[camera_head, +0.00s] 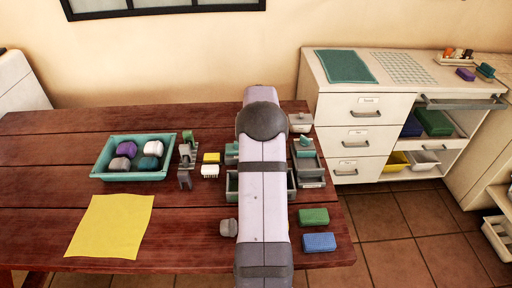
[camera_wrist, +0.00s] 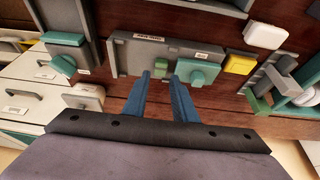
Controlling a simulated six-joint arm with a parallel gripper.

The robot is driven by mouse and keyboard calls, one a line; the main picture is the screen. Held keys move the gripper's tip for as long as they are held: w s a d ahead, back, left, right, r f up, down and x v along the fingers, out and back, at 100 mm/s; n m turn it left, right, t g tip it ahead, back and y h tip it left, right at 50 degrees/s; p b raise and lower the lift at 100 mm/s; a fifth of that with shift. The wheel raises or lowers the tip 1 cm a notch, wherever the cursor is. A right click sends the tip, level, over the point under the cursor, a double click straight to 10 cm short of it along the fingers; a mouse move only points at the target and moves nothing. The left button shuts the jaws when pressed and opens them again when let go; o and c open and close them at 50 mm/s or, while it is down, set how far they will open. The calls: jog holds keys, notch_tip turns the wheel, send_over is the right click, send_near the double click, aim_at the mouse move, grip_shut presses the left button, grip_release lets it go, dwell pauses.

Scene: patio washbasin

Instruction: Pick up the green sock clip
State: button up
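A small green piece (camera_wrist: 160,72), which looks like the green sock clip, lies at the near edge of a grey labelled tray (camera_wrist: 128,56) in the wrist view. My gripper (camera_wrist: 162,77) is open, with its two blue fingers apart and the green piece showing between their tips. I cannot tell how far above it the fingers are. A teal block (camera_wrist: 200,73) sits just right of the right finger. In the head view my arm hides the gripper and the green piece; part of a teal block (camera_head: 232,150) shows left of the arm.
A yellow-topped brush (camera_wrist: 240,65) and a grey stand with a green piece (camera_wrist: 258,103) are on the right. A grey holder with a teal block (camera_wrist: 64,52) is on the left. A teal bin (camera_head: 107,170) of rolled socks and a yellow cloth (camera_head: 112,226) lie on the wooden table.

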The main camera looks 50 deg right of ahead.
jog(key=shift+p+x, duration=1.1)
jog(key=shift+x, duration=2)
jog(key=shift+w, duration=0.1)
jog(key=shift+c, duration=0.3)
grip_shut()
